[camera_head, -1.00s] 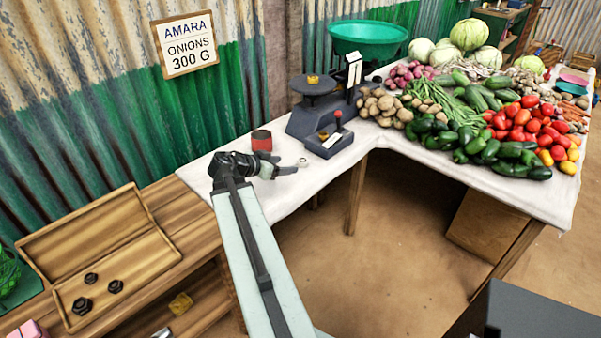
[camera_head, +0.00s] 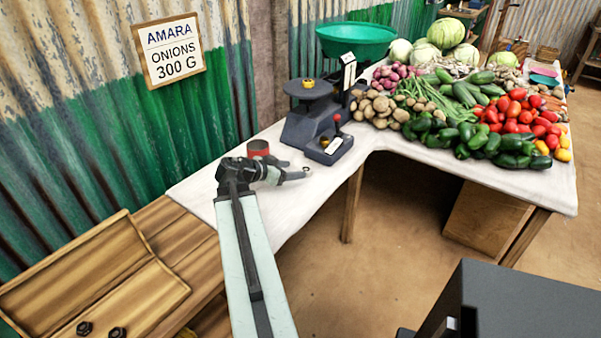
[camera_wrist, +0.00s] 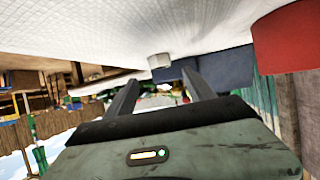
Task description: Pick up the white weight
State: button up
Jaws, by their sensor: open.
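Whether a finger touches the weight cannot be told.
A red tin (camera_head: 258,148) stands behind my gripper. The dark scale (camera_head: 310,128) with a green pan (camera_head: 355,40) and a brass-coloured weight (camera_head: 308,82) stands behind. A sign (camera_head: 168,50) reads "AMARA ONIONS 300 G". Vegetables cover the right side. A wooden box (camera_head: 90,275) holds dark weights.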

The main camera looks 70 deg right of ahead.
aim_at(303, 170)
jog(key=b+x, duration=0.1)
jog(key=x, duration=0.2)
jog(key=b+x, duration=0.1)
jog(key=x, duration=0.2)
jog(key=shift+d+f+b, duration=0.3)
jog(key=shift+f+b, duration=0.05)
jog(key=shift+r, duration=0.1)
grip_shut()
